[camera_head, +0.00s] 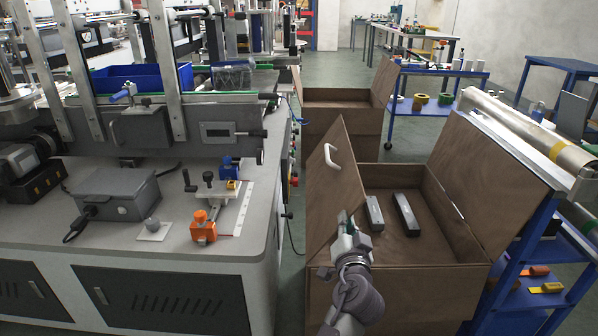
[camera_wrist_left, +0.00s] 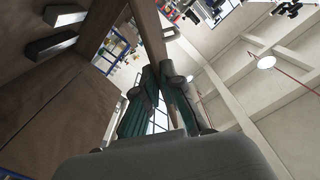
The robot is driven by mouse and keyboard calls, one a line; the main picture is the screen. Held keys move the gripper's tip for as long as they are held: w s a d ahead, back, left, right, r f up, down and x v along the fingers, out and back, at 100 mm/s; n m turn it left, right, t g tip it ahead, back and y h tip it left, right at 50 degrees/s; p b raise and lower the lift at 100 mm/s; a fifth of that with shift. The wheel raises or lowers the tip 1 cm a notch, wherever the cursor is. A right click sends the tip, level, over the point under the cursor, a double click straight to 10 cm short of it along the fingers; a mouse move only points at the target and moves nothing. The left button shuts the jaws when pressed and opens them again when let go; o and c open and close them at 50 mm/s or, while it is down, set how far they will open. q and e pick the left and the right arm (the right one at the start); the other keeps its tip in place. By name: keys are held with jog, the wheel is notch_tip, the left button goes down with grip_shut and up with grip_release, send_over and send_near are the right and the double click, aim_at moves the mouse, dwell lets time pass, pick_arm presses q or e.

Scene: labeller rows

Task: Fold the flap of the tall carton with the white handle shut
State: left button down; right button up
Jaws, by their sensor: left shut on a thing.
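The tall brown carton (camera_head: 433,288) stands open in the head view. Its left flap (camera_head: 325,195) is raised and tilted, with a white handle (camera_head: 333,158) near its top. Its right flap (camera_head: 490,175) leans outward. My left gripper (camera_head: 348,222) is at the near edge of the left flap. In the left wrist view, the fingers (camera_wrist_left: 160,88) are closed about the end of a brown panel (camera_wrist_left: 150,32), which looks like that flap's edge. The exact contact is partly hidden. My right gripper is not in view.
Two dark grey blocks (camera_head: 406,214) lie inside the carton. A second open brown carton (camera_head: 345,97) stands behind. A grey machine bench (camera_head: 205,262) is close on the left. A blue cart (camera_head: 530,262) with a long roll (camera_head: 510,125) stands on the right.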

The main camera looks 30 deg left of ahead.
pick_arm(q)
jog(key=shift+w+d+f, duration=0.15)
jog(key=shift+d, duration=0.15)
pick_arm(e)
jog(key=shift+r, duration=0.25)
pick_arm(q)
jog(key=shift+w+d+f+m+b, duration=0.35)
jog(key=shift+w+d+f+m, duration=0.1)
jog(key=shift+d+m, duration=0.15)
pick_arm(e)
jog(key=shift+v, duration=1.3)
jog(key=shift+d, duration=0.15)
pick_arm(q)
jog(key=shift+w+d+f+m+b, duration=0.25)
jog(key=shift+d+f+m+b, duration=0.15)
jog(key=shift+d+f+m, duration=0.15)
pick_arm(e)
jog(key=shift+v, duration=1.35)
